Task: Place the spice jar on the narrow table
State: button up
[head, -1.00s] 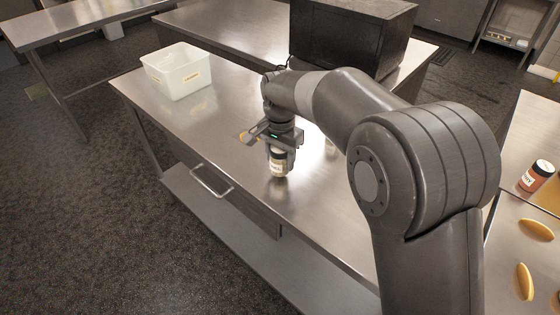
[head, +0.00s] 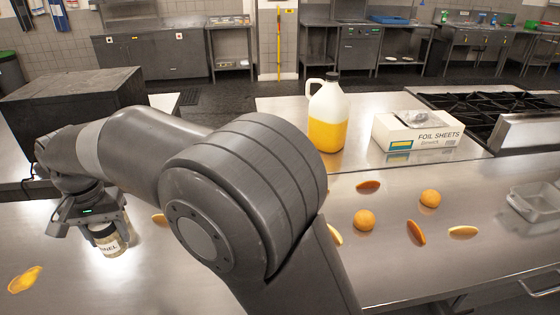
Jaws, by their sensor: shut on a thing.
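The spice jar (head: 109,242), a small clear jar with pale contents and a white label ending in "NEL", is at the lower left of the head view. My gripper (head: 92,222) is shut on its upper part and points down. The jar hangs roughly upright over a shiny steel worktop (head: 60,285). I cannot tell if its base touches the surface. My arm crosses the left and middle of the view and hides part of the worktop. I cannot tell which surface is the narrow table.
A large black box (head: 75,100) stands behind my gripper. A jug of yellow liquid (head: 327,118), a foil sheets box (head: 417,134) and a black stove (head: 490,108) stand at the back right. Oranges (head: 364,220) and wedges lie on the right worktop, near a metal tray (head: 535,205).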

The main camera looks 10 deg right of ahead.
jog(key=w+d+m, duration=0.3)
jog(key=w+d, duration=0.8)
jog(key=d, duration=0.2)
jog(key=w+d+m, duration=0.3)
jog(key=w+d, duration=0.8)
jog(key=d, duration=0.3)
jog(key=w+d+m, duration=0.2)
jog(key=w+d, duration=0.1)
jog(key=d, duration=1.2)
jog(key=s+d+m, duration=0.1)
jog(key=d+m, duration=0.3)
jog(key=d, duration=1.9)
jog(key=s+d+m, duration=0.2)
jog(key=s+d, duration=0.4)
jog(key=d, duration=0.6)
jog(key=s+d+m, duration=0.2)
jog(key=s+d, duration=0.4)
jog(key=d, duration=0.7)
jog(key=w+a+f, duration=0.2)
jog(key=w, duration=0.1)
jog(key=w+a+f, duration=0.2)
jog(key=w, duration=0.1)
jog(key=w+a+f, duration=0.1)
jog(key=w+f, duration=0.1)
jog(key=w, duration=0.2)
jog(key=shift+a+f, duration=0.4)
jog(key=shift+f, duration=2)
jog(key=shift+f, duration=0.1)
